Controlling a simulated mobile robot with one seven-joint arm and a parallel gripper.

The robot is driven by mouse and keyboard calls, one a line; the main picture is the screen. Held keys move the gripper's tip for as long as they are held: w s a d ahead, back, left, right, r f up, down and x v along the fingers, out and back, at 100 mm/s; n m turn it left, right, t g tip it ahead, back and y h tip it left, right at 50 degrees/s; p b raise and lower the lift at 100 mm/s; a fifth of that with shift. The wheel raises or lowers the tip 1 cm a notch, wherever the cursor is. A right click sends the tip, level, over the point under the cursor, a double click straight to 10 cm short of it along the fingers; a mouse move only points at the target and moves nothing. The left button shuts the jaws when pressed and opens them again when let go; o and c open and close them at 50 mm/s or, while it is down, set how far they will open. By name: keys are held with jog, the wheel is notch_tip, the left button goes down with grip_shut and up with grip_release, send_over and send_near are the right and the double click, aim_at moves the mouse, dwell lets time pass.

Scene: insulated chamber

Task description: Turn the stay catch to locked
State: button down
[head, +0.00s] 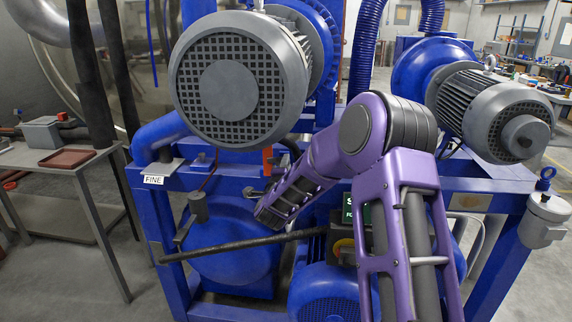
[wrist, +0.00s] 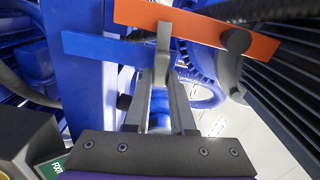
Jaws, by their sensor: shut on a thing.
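In the wrist view, my gripper (wrist: 163,82) has its two fingers closed around a narrow grey upright tab (wrist: 163,42), which looks like the handle of the stay catch. The tab stands in front of an orange plate (wrist: 200,33) and the end of a flat blue bar (wrist: 100,48). The orange plate slants down to the right and carries a round dark grey knob (wrist: 236,41). No lock marking is readable. In the head view an orange part (head: 267,160) shows beside my purple arm; the fingertips and the tab cannot be made out there.
A blue frame with a large grey motor (head: 240,85) stands above the arm, and a second motor (head: 495,112) is at right. A dark bar (head: 240,245) crosses below. A "FINE" label (head: 154,180) is at left, near a side table (head: 70,160). A blue post (wrist: 75,90) is close left.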

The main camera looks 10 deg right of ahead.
jog(key=shift+f+m, duration=0.15)
jog(key=shift+m, duration=0.45)
jog(key=c, duration=0.8)
grip_release()
jog(key=shift+o, duration=0.2)
jog(key=v, duration=1.7)
jog(key=shift+s, duration=0.2)
